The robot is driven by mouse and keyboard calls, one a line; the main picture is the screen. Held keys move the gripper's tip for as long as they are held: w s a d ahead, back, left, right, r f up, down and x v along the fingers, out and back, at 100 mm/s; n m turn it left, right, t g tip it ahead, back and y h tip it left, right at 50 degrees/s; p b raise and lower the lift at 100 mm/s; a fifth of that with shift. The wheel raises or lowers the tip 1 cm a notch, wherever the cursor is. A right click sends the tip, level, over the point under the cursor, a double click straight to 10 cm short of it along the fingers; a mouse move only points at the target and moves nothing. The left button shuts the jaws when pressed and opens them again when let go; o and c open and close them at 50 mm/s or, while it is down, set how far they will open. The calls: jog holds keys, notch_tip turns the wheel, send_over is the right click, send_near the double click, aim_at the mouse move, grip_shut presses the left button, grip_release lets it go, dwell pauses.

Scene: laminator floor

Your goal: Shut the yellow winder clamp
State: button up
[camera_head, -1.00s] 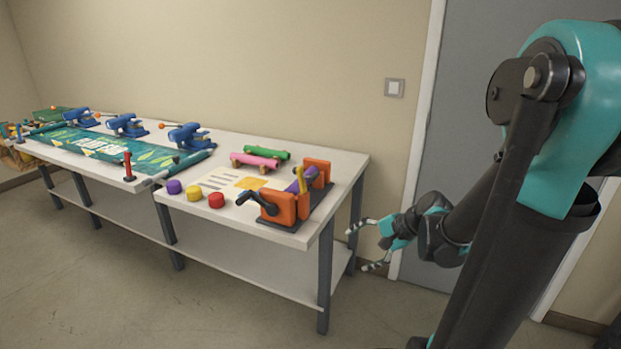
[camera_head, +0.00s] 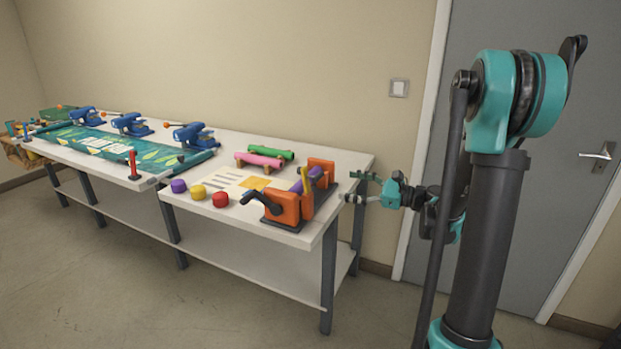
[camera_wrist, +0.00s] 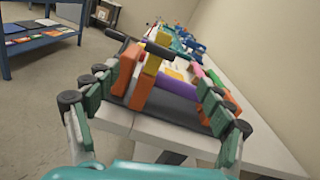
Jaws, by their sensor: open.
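The winder (camera_head: 288,207) stands at the right end of the white table, with orange end blocks, a purple roll and a black crank on a dark base. Its yellow clamp (camera_head: 304,186) stands up between the blocks, beside the purple roll. In the wrist view the yellow clamp (camera_wrist: 154,60) shows ahead, near the orange parts. My gripper (camera_head: 350,187) is open and empty just right of the winder, about level with its top. In the wrist view its fingers (camera_wrist: 152,80) spread either side of the winder, apart from the clamp. The clamp's lower end is partly hidden.
Purple, yellow and red buttons (camera_head: 198,193) lie left of the winder. Pink and green rolls (camera_head: 262,158) lie behind. Blue clamps (camera_head: 193,135) and a green banner (camera_head: 110,146) fill the far table. Free floor lies in front; a wall and grey door stand behind my arm.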

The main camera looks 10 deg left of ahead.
aim_at(310, 177)
jog(key=x, duration=1.3)
jog(key=shift+a, duration=0.1)
jog(key=shift+c, duration=0.5)
jog(key=c, duration=1.7)
